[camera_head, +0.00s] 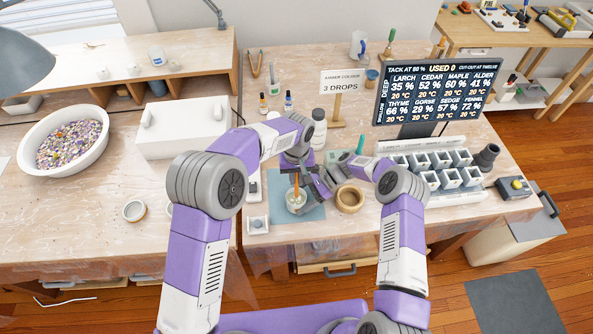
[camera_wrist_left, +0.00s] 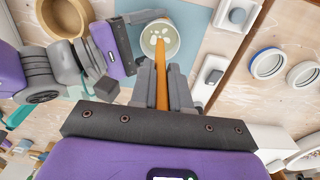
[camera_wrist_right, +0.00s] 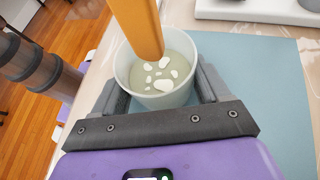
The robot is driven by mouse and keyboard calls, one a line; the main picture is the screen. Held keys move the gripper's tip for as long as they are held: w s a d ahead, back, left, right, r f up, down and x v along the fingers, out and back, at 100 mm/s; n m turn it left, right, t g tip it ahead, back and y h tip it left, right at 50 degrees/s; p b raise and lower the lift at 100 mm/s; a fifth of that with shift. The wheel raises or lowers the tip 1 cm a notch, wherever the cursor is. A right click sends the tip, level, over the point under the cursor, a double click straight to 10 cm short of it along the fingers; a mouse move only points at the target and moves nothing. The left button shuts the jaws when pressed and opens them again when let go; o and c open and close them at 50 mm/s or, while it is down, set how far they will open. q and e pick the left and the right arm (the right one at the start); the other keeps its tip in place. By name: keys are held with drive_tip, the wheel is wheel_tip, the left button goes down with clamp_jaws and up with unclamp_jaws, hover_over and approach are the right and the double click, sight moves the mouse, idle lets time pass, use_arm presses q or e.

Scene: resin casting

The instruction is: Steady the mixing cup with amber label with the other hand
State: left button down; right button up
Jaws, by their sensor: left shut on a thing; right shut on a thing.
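The mixing cup (camera_head: 296,204), pale and translucent, stands on the blue-grey mat (camera_head: 312,214). It holds cloudy liquid with white blobs, clear in the right wrist view (camera_wrist_right: 160,101). No amber label shows on its visible side. My right gripper (camera_wrist_right: 160,85) is shut around the cup, one finger on each side. My left gripper (camera_wrist_left: 168,78) is above the cup and shut on an orange stick (camera_wrist_left: 175,92). The stick points down into the cup; it also shows upright in the head view (camera_head: 297,186).
A white bottle (camera_head: 318,128) and small dropper bottles (camera_head: 288,102) stand behind. A mould rack (camera_head: 436,172) and a display screen (camera_head: 425,88) are at the right.

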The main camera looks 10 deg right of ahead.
sight(296, 185)
use_arm(q)
drive_tip(key=shift+f, duration=2.5)
